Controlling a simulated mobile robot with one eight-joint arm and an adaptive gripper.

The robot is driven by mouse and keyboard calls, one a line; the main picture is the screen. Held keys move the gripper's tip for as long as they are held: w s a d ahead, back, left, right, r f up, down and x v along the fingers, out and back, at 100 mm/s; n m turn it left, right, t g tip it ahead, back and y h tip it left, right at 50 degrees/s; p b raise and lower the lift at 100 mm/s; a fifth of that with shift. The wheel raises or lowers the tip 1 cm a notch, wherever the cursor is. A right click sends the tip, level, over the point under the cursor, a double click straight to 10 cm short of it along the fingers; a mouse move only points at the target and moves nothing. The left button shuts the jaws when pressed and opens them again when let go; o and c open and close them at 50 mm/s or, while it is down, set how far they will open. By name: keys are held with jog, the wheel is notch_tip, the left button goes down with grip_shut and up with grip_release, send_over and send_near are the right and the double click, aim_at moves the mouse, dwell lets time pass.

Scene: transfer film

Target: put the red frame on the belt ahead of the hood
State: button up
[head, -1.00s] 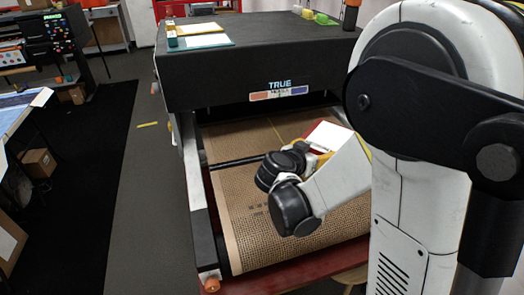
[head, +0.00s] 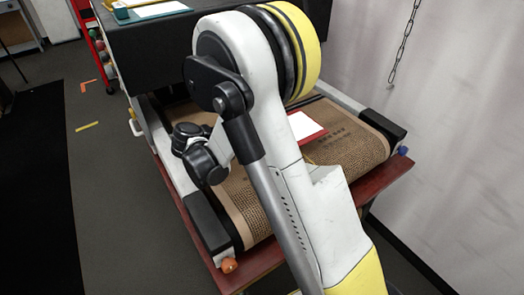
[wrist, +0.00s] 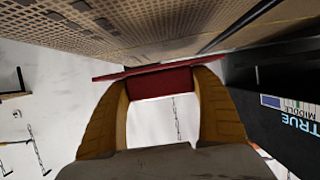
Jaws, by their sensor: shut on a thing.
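The red frame, with a white panel, shows in the head view (head: 306,126) to the right of my arm, over the brown mesh belt (head: 352,150). The wrist view shows the frame (wrist: 160,84) nearly edge-on between the yellow fingertips of my gripper (wrist: 160,78), which is shut on it. I cannot tell whether the frame touches the belt. In the head view my arm hides the fingers and part of the frame. The black hood (head: 150,45) stands at the belt's far end, and its labelled front (wrist: 275,115) shows at right in the wrist view.
A dark red ledge (head: 385,185) runs around the belt's near end. Dark rails (head: 212,222) border the belt. A white wall (head: 450,130) with a hanging chain (head: 405,40) is at right. Open grey floor (head: 110,200) lies at left.

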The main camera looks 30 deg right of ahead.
jog(key=shift+w+a+f, duration=0.2)
jog(key=shift+a+f, duration=0.25)
jog(key=shift+a, duration=0.05)
jog(key=shift+f+b, duration=1.05)
jog(key=shift+f, duration=0.75)
jog(key=shift+f+b, duration=0.65)
jog(key=o, duration=1.3)
jog(key=shift+r, duration=0.1)
